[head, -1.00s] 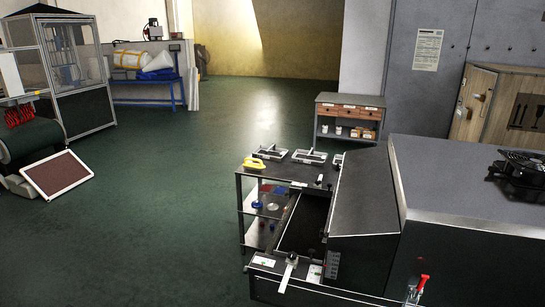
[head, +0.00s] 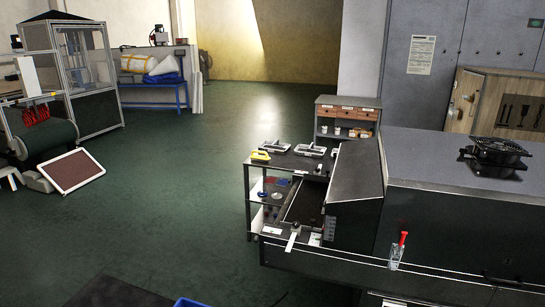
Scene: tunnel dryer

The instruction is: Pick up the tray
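I cannot tell for sure which thing is the tray. Only a blue rim (head: 190,303) shows at the bottom edge, perhaps of a tray or crate; the rest is cut off. A dark flat surface (head: 115,292) lies beside it at the bottom left. Grey frame-like items (head: 277,146) sit on the dark shelf unit (head: 253,168) by the dryer. Neither of my grippers is in view.
The grey tunnel dryer (head: 440,165) fills the right, with a black fan (head: 497,152) on top and a red-handled clamp (head: 398,250) at its front. A framed brown panel (head: 72,171) leans at the left. Green floor (head: 170,215) is clear between.

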